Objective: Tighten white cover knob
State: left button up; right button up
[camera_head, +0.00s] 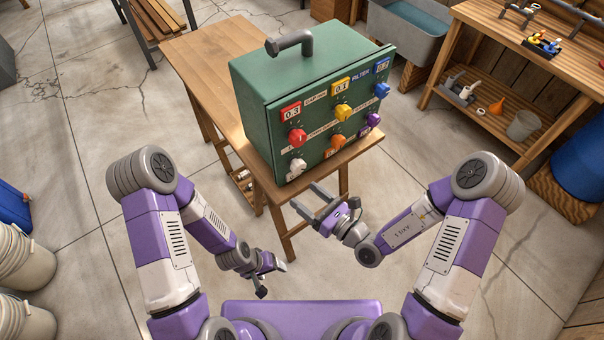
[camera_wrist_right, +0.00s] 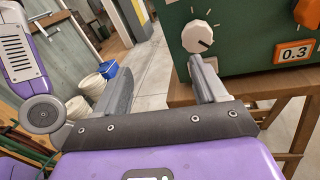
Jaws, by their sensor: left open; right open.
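The white cover knob (camera_head: 297,166) is at the lower left of the front panel of a green box (camera_head: 262,80). In the right wrist view the knob (camera_wrist_right: 201,37) shows a dark pointer mark, and one finger lies just below it in the picture. My right gripper (camera_head: 306,200) is open and empty, in front of and below the knob; in its wrist view the fingers (camera_wrist_right: 155,85) are spread wide. I cannot tell whether a finger touches the knob. My left gripper (camera_head: 272,278) is open, low and left, away from the box.
Red (camera_head: 297,138), orange (camera_head: 337,144), yellow (camera_head: 343,111), blue (camera_head: 382,90) and purple (camera_head: 374,119) knobs share the panel. The box stands on a wooden table (camera_head: 205,55). A workbench (camera_head: 535,70) is at right. Buckets (camera_head: 28,262) stand at left. Floor around my left gripper is clear.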

aim_at(301, 169)
jog(key=w+h, duration=0.1)
jog(key=w, duration=0.2)
jog(key=w+a+m+t, duration=0.1)
jog(key=w, duration=0.1)
jog(key=w+m+t+h+b, duration=0.1)
jog(key=w, duration=0.2)
jog(key=shift+w+a+f+h, duration=0.15)
jog(key=shift+w+a+h, duration=0.05)
jog(key=shift+w+h, duration=0.1)
jog(key=shift+m, duration=0.3)
